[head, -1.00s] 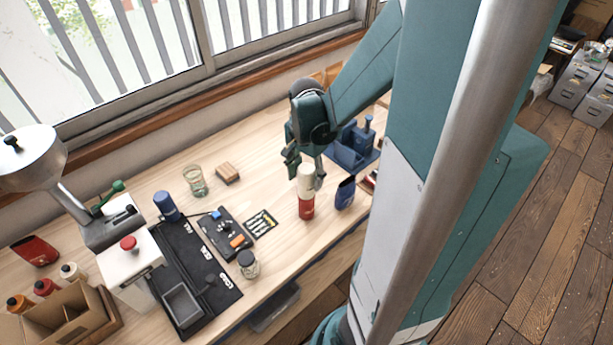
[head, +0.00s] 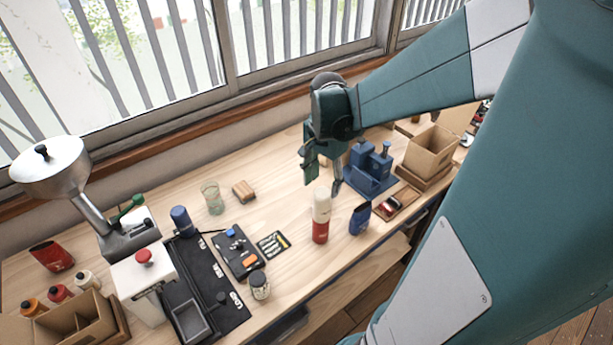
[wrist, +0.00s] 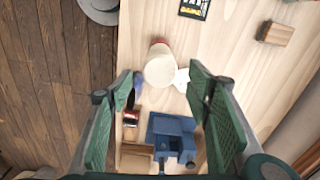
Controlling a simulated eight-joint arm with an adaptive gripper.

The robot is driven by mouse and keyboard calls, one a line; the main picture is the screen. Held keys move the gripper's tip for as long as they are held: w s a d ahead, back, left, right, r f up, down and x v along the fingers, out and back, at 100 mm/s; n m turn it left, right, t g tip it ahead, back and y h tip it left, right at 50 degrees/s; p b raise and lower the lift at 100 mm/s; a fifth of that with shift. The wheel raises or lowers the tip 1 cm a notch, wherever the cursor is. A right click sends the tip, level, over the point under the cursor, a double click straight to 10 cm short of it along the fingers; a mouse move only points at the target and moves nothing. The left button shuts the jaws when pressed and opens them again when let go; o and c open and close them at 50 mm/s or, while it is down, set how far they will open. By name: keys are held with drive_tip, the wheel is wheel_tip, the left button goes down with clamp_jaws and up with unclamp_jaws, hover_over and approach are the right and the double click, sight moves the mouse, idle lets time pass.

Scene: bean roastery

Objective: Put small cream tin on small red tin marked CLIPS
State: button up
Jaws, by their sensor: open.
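The small cream tin (head: 321,205) stands upright on top of the small red tin (head: 320,233) on the wooden bench. The stack looks straight in the head view. In the wrist view the cream tin (wrist: 161,68) shows from above, with a sliver of the red tin (wrist: 159,42) beside it. The CLIPS marking cannot be read. My gripper (head: 323,188) is open, behind and above the stack. Its spread fingers (wrist: 163,85) also show in the wrist view, with nothing held between them.
A blue pouch (head: 360,218) stands just right of the stack. Blue equipment (head: 370,170) and an open cardboard box (head: 430,152) are farther right.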

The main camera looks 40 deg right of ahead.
drive_tip(key=shift+r, duration=2)
drive_tip(key=shift+a+r+n, duration=0.3)
drive_tip(key=shift+a+n, duration=0.1)
drive_tip(key=shift+a, duration=0.4)
drive_tip(key=s+a+r+n+t, duration=0.2)
drive_tip(key=a+n, duration=0.5)
drive_tip(key=a, duration=0.4)
drive_tip(key=s+a+r+n+t, duration=0.2)
drive_tip(key=a+r+n+t, duration=0.2)
drive_tip(key=a+n, duration=0.4)
drive_tip(key=a+t, duration=0.1)
drive_tip(key=a, duration=0.2)
drive_tip(key=shift+a, duration=0.3)
